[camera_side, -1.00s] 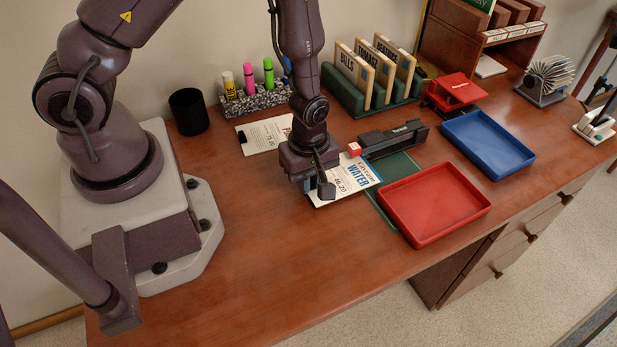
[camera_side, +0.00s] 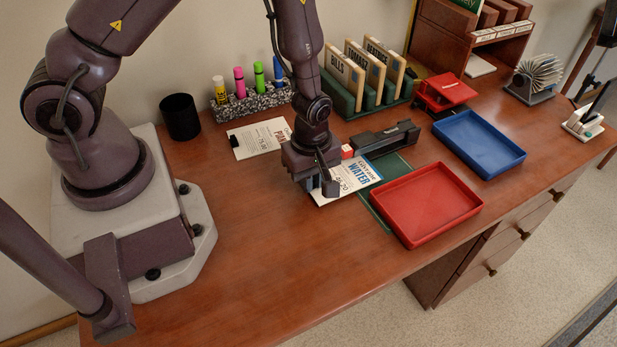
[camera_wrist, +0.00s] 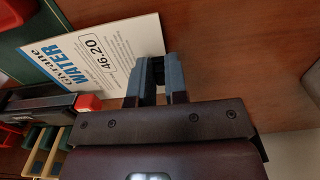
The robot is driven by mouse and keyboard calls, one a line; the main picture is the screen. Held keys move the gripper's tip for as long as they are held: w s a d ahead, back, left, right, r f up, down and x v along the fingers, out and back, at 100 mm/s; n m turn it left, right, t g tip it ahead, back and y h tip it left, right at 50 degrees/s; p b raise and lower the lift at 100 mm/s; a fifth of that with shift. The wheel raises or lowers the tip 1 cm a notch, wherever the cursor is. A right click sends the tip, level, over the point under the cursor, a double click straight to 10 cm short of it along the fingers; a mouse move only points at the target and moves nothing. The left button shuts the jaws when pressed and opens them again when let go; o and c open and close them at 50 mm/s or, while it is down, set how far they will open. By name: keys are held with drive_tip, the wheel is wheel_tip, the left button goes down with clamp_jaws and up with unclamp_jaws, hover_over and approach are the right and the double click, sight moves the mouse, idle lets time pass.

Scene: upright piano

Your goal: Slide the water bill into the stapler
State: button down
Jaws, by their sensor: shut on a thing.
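The water bill (camera_side: 349,179) is a white sheet with a blue WATER heading. It also shows in the wrist view (camera_wrist: 95,60). My gripper (camera_side: 322,186) is shut on the bill's near-left end; in the wrist view its fingers (camera_wrist: 155,80) close over that edge. The black stapler (camera_side: 388,138) with a red block (camera_side: 347,151) at its near end stands just behind the bill. In the wrist view the stapler (camera_wrist: 35,100) is left of the gripper, beside the bill. I see no part of the bill clearly between the stapler's jaws.
A green mat (camera_side: 378,212) lies under the stapler area. A red tray (camera_side: 427,205) is close on the right, a blue tray (camera_side: 480,145) beyond. A file rack (camera_side: 345,100) stands behind. The front-left desk is clear.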

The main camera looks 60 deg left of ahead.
idle(0.5)
drive_tip(key=c, duration=0.6)
unclamp_jaws()
drive_tip(key=shift+r, duration=3.5)
